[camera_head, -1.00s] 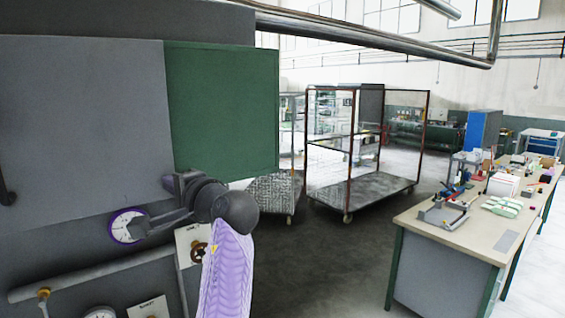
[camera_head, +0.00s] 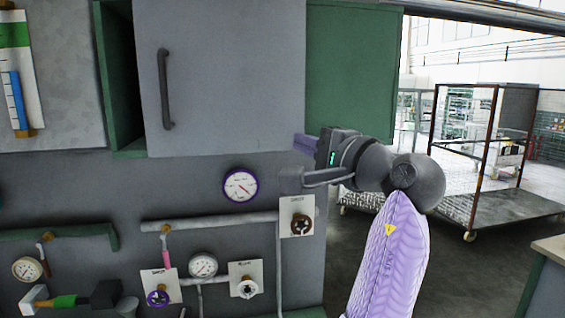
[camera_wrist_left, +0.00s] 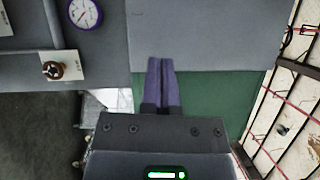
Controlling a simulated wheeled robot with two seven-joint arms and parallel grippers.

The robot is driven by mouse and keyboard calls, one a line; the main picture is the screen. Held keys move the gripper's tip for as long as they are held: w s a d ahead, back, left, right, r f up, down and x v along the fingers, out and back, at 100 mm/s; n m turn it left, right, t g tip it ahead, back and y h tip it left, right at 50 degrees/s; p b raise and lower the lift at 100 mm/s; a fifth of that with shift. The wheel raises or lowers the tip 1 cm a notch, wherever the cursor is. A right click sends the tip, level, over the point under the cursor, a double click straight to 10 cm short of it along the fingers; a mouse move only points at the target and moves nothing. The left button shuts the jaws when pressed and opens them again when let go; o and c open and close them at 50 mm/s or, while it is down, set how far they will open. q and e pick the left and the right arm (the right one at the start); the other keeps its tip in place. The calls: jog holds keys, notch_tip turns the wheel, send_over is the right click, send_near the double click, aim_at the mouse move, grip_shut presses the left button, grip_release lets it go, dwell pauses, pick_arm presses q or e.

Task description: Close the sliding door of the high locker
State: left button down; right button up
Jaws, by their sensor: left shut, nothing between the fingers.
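The high locker has a grey sliding door (camera_head: 225,75) with a dark vertical handle (camera_head: 166,88) near its left edge. A narrow dark green opening (camera_head: 120,75) shows left of the door, and a green panel (camera_head: 355,70) shows to its right. My left gripper (camera_head: 304,143) is shut and empty, pointing left by the door's lower right corner. In the left wrist view, its purple fingers (camera_wrist_left: 162,66) lie together, their tips over the edge between the grey door (camera_wrist_left: 210,35) and the green panel (camera_wrist_left: 215,95). I cannot tell whether they touch the door.
Below the locker are a purple-rimmed gauge (camera_head: 240,185), a valve plate (camera_head: 298,216) close under my left wrist, and pipes. A wheeled cage cart (camera_head: 495,208) stands behind at the right. A workbench corner (camera_head: 552,249) shows at lower right.

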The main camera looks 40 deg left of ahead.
pick_arm(q)
jog(key=s+a+f+n+g+y+b, duration=0.1)
jog(key=s+a+f+n+g+b, duration=0.15)
jog(key=s+a+g, duration=0.3)
pick_arm(e)
notch_tip(320, 180, down, 6)
pick_arm(q)
jog(key=p, duration=0.4)
send_near(174, 125)
jog(key=shift+g, duration=0.25)
jog(key=w+a, duration=0.2)
jog(key=a, duration=0.1)
jog(key=shift+w+a+r, duration=0.1)
jog(key=shift+w+a, duration=0.1)
jog(key=shift+w, duration=0.15)
jog(key=s+a, duration=0.1)
jog(key=s+a+p, duration=0.1)
jog(key=shift+s+a+r, duration=0.2)
jog(key=shift+a+r, duration=0.05)
jog(key=shift+s+a+p, duration=0.3)
pick_arm(e)
notch_tip(174, 125, up, 6)
jog(key=shift+r, duration=0.2)
